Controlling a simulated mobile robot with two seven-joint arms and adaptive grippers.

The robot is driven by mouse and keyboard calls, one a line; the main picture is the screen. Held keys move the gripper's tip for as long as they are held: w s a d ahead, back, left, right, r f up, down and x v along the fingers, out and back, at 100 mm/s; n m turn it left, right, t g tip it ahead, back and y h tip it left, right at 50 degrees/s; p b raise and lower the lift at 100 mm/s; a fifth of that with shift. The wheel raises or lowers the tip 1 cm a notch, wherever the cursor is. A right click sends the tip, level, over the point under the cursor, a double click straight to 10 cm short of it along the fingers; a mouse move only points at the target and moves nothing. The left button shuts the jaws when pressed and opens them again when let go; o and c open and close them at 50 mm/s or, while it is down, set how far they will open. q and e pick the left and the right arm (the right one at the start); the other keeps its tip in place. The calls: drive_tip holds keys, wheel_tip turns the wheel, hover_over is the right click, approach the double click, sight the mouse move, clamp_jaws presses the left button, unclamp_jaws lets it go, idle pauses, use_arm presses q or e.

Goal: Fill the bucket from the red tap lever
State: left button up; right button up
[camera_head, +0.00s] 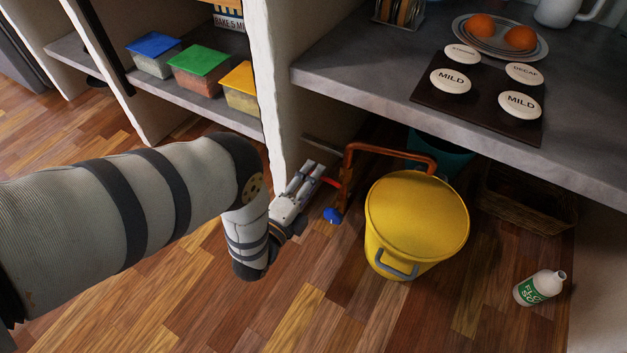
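A yellow bucket (385,252) with a grey handle (398,268) stands upright on the wooden floor under the counter. A copper tap pipe (388,152) arches over to the bucket's back rim. The red tap lever (331,182) is left of the pipe, and a blue lever (332,215) is below it. No water stream shows. My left gripper (316,172) is just left of the red lever, its fingertips close to it. I cannot tell whether it touches the lever or how far its fingers are apart. My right gripper is out of view.
A wall edge (274,120) rises behind my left gripper. The counter edge (455,137) overhangs the tap area. A teal bin (452,160) and a basket (520,200) stand behind the bucket. A white bottle (538,288) is at right. The front floor is clear.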

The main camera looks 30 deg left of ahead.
use_arm(q)
drive_tip(key=shift+w, duration=0.25)
clamp_jaws()
drive_tip(key=shift+r, duration=0.1)
drive_tip(key=m+p, duration=0.1)
drive_tip(key=r+m+p, duration=0.1)
drive_tip(key=m, duration=0.1)
drive_tip(key=r+m+p, duration=0.1)
drive_tip(key=shift+d+r+m, duration=0.1)
drive_tip(key=shift+d+m, duration=0.2)
drive_tip(key=shift+m, duration=0.1)
unclamp_jaws()
